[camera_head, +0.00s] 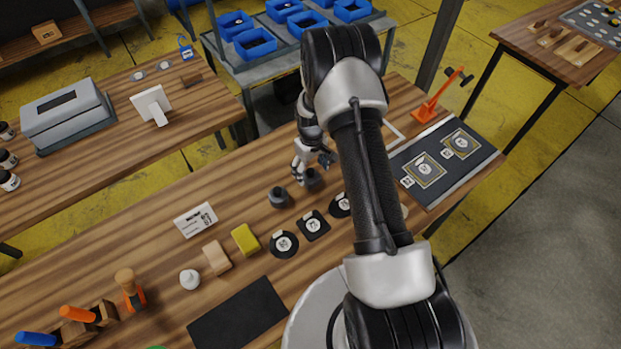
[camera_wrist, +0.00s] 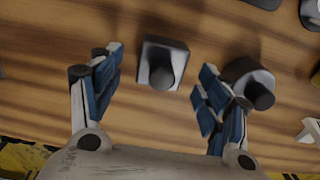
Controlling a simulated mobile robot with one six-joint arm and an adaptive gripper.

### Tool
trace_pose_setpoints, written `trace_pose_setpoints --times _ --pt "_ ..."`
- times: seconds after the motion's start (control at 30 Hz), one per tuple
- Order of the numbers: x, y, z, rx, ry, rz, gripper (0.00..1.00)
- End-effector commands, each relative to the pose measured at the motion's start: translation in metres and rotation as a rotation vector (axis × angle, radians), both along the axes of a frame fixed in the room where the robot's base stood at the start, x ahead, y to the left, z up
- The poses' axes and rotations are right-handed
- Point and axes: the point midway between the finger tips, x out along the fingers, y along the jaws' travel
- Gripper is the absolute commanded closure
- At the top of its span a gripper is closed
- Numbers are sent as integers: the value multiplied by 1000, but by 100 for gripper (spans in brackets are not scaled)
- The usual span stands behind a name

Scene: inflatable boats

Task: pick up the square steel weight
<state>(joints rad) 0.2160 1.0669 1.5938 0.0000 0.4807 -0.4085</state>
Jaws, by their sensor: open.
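The square steel weight (camera_wrist: 154,70) stands upright on the wooden table in the wrist view, with a round knob on its top. It lies between the fingers of my gripper (camera_wrist: 160,74), which are open and spread to either side, with a gap on the left. The right finger is close to a round steel weight (camera_wrist: 241,72). In the head view my gripper (camera_head: 314,160) is low over the table, just behind the square weight (camera_head: 313,180), which it partly overlaps. The round weight (camera_head: 278,198) stands to its left.
Black marked pads (camera_head: 284,244) lie in front of the weights. A yellow block (camera_head: 246,239), a wooden block (camera_head: 216,257) and a label card (camera_head: 195,219) are to the left. A dark board (camera_head: 443,190) with printed squares and an orange stand (camera_head: 425,109) are to the right.

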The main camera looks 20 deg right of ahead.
Motion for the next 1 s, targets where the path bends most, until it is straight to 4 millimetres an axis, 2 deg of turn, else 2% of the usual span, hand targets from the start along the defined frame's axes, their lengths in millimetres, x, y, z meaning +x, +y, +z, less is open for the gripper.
trace_pose_setpoints --times 0.1,0.2,0.47,1.0 --pt "-1 3 -22 1 2 1 30" --pt "-1 3 -34 2 1 1 30" --pt "0 3 -36 1 -2 1 31" --pt "0 3 -36 1 -1 1 67"
